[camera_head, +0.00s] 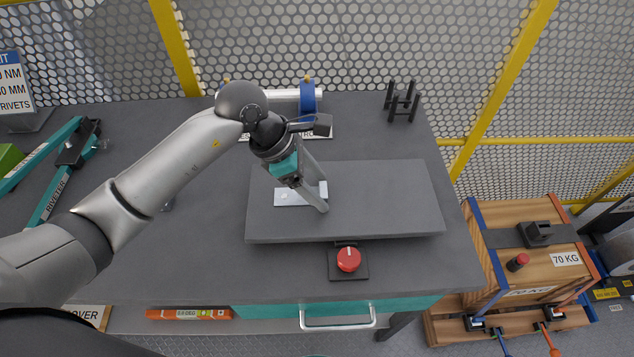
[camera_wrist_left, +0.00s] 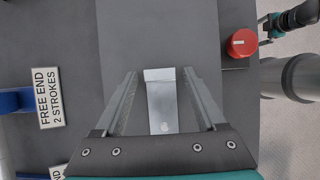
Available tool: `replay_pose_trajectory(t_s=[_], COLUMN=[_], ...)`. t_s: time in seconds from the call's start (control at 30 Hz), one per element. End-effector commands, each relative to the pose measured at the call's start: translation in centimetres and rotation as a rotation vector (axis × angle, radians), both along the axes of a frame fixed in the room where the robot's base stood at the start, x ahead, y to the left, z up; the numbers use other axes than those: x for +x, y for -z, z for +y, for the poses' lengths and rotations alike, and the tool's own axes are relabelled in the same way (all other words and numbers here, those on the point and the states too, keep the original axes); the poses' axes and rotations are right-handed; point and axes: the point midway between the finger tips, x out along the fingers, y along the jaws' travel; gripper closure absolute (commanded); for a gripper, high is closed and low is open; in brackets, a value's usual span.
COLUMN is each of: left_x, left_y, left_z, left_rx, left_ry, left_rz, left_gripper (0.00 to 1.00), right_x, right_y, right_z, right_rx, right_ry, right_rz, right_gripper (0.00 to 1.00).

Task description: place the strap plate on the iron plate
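The strap plate (camera_head: 290,197) is a small, pale metal strip. It appears to lie flat on the iron plate (camera_head: 405,200), a large dark grey slab on the workbench, left of the slab's middle. My left gripper (camera_head: 320,196) is just above the strap plate and partly covers it. In the left wrist view the strap plate (camera_wrist_left: 160,105) lies between the two fingers of my left gripper (camera_wrist_left: 161,76), with a gap on each side. The gripper is open; whether the fingertips touch the slab cannot be told. My right gripper is not in view.
A red button (camera_head: 348,259) on a dark base stands before the slab. A blue-and-silver clamp-like tool (camera_head: 306,96) and a black rack (camera_head: 401,101) stand behind it. Teal riveter tools (camera_head: 62,170) lie at the left. A wooden crate (camera_head: 520,250) stands right of the bench.

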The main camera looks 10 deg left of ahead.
Motion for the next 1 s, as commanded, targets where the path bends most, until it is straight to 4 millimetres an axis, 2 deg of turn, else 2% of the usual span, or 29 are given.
replay_pose_trajectory(t_s=[0.4, 0.57, 0.8, 1.0], left_x=[0.0, -0.3, -1.0, -1.4], left_y=[-0.6, -3.1, -7.8, -10.2], left_z=[0.0, 1.5, 3.9, 5.1], left_rx=[-0.001, 0.003, 0.003, 0.002], left_ry=[0.000, 0.000, -0.001, -0.001], left_rz=[0.000, -0.006, -0.004, -0.002], left_gripper=[0.21, 0.21, 0.21, 0.21], right_x=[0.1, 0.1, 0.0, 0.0], right_y=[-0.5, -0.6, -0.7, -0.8], right_z=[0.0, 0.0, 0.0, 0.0], right_rx=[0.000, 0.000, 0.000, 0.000], right_ry=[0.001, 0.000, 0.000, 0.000], right_rz=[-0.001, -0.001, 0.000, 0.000], right_gripper=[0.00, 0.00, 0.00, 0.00])
